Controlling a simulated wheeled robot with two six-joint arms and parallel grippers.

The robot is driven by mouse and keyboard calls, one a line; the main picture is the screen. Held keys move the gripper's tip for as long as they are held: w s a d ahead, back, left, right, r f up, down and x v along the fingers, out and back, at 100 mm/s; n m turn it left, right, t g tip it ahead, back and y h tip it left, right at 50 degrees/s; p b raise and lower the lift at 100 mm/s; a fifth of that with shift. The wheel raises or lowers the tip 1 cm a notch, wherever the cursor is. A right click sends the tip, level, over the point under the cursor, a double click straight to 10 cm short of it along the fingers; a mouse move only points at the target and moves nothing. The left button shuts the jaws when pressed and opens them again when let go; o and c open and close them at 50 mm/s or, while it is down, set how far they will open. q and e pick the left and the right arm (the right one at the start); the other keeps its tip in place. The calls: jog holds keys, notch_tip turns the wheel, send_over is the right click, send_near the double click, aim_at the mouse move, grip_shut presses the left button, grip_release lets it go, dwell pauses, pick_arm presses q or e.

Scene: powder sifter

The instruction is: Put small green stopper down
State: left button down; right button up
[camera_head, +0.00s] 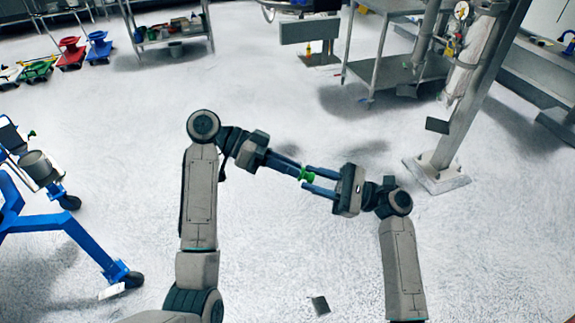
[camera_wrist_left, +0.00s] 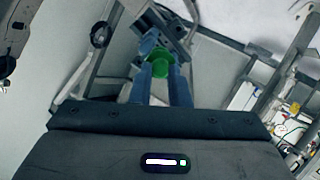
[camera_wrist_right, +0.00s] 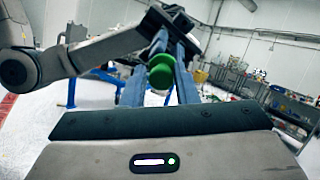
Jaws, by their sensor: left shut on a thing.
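A small green stopper (camera_head: 307,176) is held in mid-air between my two grippers, in front of me. My left gripper (camera_head: 301,174) is shut on it, coming from the left. The stopper also shows between the left fingertips in the left wrist view (camera_wrist_left: 157,66). My right gripper (camera_head: 312,180) faces it from the right, its two fingers spread apart on either side of the stopper. In the right wrist view the stopper (camera_wrist_right: 162,72) sits between the spread fingers, with the left gripper's fingers behind it. Whether a right finger touches it I cannot tell.
A blue wheeled frame (camera_head: 85,228) with a grey pot (camera_head: 40,168) stands at the left. A column (camera_head: 464,110) on a square base is at the right, by a metal table (camera_head: 395,72). A shelf cart (camera_head: 172,38) stands far back.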

jog(key=o, duration=0.4)
jog(key=shift+r, duration=0.15)
jog(key=shift+c, duration=0.2)
